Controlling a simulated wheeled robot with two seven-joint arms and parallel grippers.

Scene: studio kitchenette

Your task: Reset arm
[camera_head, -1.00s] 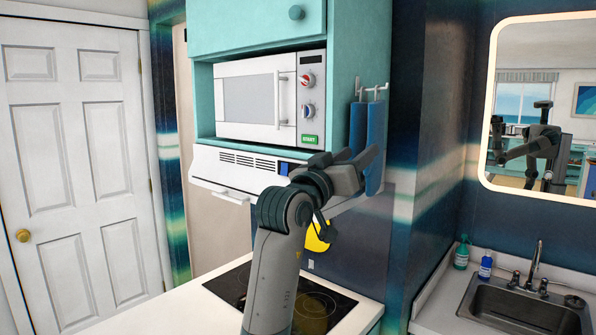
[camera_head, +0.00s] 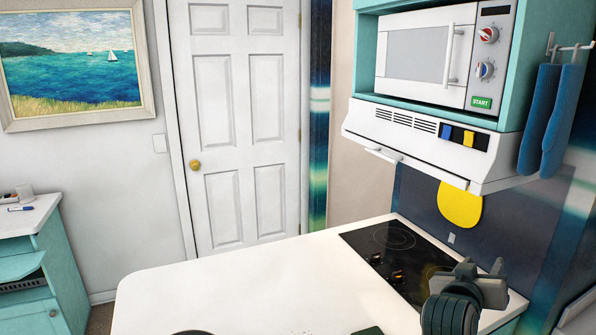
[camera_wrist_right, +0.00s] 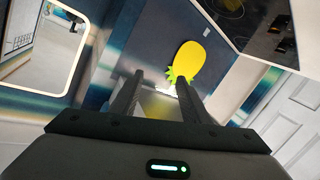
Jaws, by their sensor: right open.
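My right gripper (camera_head: 482,268) shows at the lower right of the head view, in front of the right part of the black cooktop (camera_head: 398,250). Its jaws are open, with two dark fingers apart and nothing between them in the right wrist view (camera_wrist_right: 157,90). Beyond the fingers there hangs a yellow pineapple-shaped board (camera_wrist_right: 190,62) with green leaves. Its yellow part also shows in the head view (camera_head: 460,204) below the range hood. My left gripper is not in view.
The white counter (camera_head: 240,280) is mostly clear. Above the cooktop are the white hood (camera_head: 420,143) and the microwave (camera_head: 425,55). Blue oven mitts (camera_head: 552,115) hang at the right. A closed white door (camera_head: 240,120) stands behind the counter.

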